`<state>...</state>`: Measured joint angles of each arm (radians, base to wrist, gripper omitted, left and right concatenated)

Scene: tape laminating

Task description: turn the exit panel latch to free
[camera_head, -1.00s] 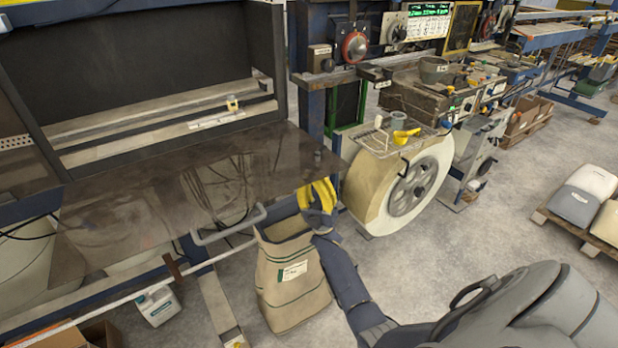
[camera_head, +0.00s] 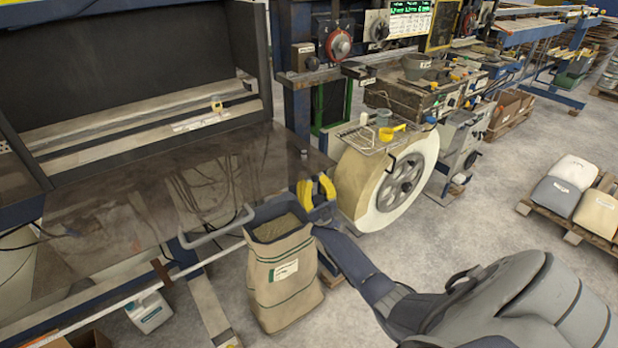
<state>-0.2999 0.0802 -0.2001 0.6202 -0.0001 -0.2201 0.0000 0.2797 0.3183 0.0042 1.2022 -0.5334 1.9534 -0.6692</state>
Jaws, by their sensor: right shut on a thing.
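The exit panel (camera_head: 130,215) is the wide, dark, glossy sheet at left, with a grey bar handle (camera_head: 215,232) on its front edge. My right gripper (camera_head: 316,187), with yellow fingers, is at the panel's right front corner, above and behind the paper sack. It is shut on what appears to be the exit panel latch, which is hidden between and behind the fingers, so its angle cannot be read. A small dark knob (camera_head: 304,155) stands on the panel just behind the fingers. My left gripper is not in view.
An open paper sack (camera_head: 285,275) stands on the floor close in front of my right gripper. A large white-sided roll (camera_head: 390,185) is just to the right. Filled bags on a pallet (camera_head: 570,195) are at far right.

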